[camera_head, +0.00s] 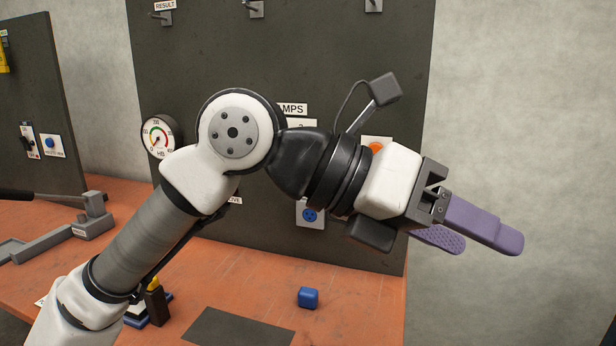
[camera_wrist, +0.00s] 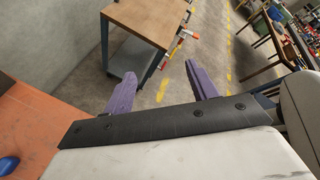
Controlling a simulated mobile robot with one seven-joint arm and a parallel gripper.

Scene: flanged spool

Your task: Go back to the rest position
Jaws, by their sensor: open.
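My gripper (camera_head: 478,232) is raised at the right in the head view, with its two purple fingers pointing right, away from the dark panel. In the wrist view the fingers (camera_wrist: 163,90) are spread apart with nothing between them, so it is open and empty. My arm crosses the middle of the head view.
A dark panel (camera_head: 180,70) with a gauge (camera_head: 159,136) stands behind. The wrist view shows a wooden-topped table (camera_wrist: 150,18) beyond the fingers and open floor (camera_wrist: 215,50).

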